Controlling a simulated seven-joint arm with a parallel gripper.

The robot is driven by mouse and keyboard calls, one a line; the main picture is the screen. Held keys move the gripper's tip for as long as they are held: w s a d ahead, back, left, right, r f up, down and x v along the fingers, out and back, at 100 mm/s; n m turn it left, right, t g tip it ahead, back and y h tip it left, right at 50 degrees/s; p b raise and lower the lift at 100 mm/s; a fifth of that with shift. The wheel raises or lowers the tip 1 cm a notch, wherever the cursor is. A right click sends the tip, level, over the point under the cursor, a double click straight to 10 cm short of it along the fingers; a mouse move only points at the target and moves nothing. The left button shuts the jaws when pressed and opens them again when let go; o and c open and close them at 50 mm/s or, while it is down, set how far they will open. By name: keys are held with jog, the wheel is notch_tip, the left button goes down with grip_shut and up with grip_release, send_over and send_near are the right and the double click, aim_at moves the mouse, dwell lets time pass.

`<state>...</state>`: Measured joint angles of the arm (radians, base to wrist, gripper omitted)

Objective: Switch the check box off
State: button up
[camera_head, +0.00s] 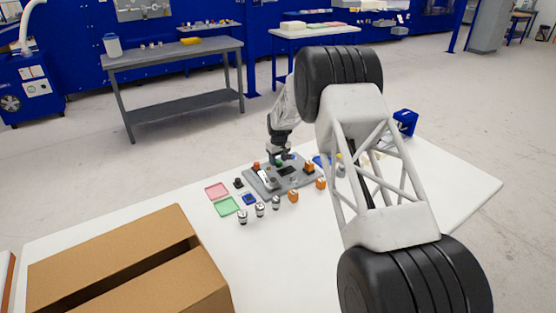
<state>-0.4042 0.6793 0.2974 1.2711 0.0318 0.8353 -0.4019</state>
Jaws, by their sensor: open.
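The check box seems to be the low grey unit (272,189) on the white table, in the middle of the camera_head view. Its top carries a small white-and-dark part (264,176), a dark rectangle (289,170), a green part (279,163) and orange parts near its ends. Which of these is the switch, and how it is set, is too small to tell. My gripper (279,158) is open and points down over the far edge of the unit, near the green part. I cannot tell whether it touches anything.
Pink (217,190) and green (226,206) trays lie left of the unit. Several small cylinders and orange blocks (293,196) stand in front. A cardboard box (120,265) fills the near left. My arm hides part of the right side. The table's front middle is clear.

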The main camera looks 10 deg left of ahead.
aim_at(279, 162)
jog(key=shift+r, duration=0.1)
jog(key=shift+s+d+r, duration=0.1)
jog(key=shift+r, duration=1.8)
jog(key=shift+s+d+r, duration=0.1)
jog(key=shift+r, duration=1.8)
